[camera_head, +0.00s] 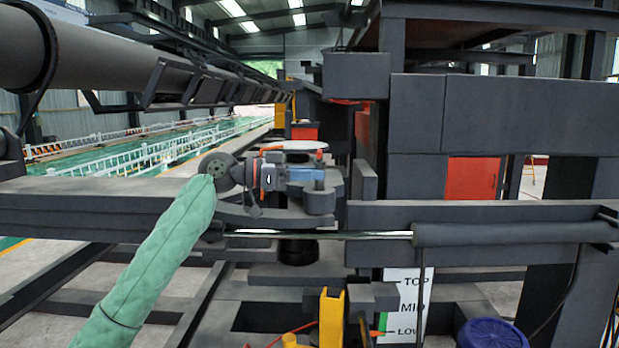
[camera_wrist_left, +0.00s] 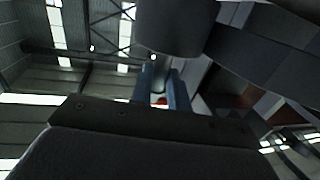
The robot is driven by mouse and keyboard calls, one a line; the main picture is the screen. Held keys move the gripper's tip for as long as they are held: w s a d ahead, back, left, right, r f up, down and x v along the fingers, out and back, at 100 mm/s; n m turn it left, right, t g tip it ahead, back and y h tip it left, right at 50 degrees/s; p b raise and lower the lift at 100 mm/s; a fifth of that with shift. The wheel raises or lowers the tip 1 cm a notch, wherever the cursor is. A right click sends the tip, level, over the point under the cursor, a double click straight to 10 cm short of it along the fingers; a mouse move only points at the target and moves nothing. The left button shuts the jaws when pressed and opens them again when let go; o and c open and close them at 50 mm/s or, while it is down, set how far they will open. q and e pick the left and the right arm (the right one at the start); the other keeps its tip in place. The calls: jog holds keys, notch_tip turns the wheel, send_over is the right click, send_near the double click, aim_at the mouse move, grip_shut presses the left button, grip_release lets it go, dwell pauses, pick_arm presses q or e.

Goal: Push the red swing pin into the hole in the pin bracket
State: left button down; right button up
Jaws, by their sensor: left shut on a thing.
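My left arm, in a green sleeve, comes up from the lower left in the head view. Its gripper (camera_head: 305,175) has blue fingers that point right, at the dark grey bracket parts (camera_head: 320,201) by the end of the horizontal beam. The fingers are shut on the red swing pin, mostly hidden by the gripper; a thin orange-red part (camera_head: 271,149) shows just above it. In the left wrist view the two blue fingers (camera_wrist_left: 164,92) flank a small red piece (camera_wrist_left: 160,101). The hole in the pin bracket cannot be made out. My right gripper is not in view.
A shiny rod (camera_head: 330,235) runs horizontally below the gripper into a dark cylinder (camera_head: 510,232). Heavy grey frame blocks (camera_head: 430,115) stand close on the right. A yellow post (camera_head: 331,318) and a blue round lid (camera_head: 490,333) are below. Open floor lies at the left.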

pick_arm(q)
jog(key=shift+r+p, duration=0.65)
jog(key=shift+r, duration=1.4)
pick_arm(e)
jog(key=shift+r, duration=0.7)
pick_arm(q)
jog(key=shift+b, duration=0.35)
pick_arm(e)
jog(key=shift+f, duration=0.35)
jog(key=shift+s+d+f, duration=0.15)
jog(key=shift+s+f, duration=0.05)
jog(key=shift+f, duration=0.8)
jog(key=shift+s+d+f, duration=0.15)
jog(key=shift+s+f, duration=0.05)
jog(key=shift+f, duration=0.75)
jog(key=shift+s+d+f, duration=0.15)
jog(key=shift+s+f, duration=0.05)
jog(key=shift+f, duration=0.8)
pick_arm(q)
jog(key=shift+f+b, duration=0.4)
jog(key=shift+f, duration=0.25)
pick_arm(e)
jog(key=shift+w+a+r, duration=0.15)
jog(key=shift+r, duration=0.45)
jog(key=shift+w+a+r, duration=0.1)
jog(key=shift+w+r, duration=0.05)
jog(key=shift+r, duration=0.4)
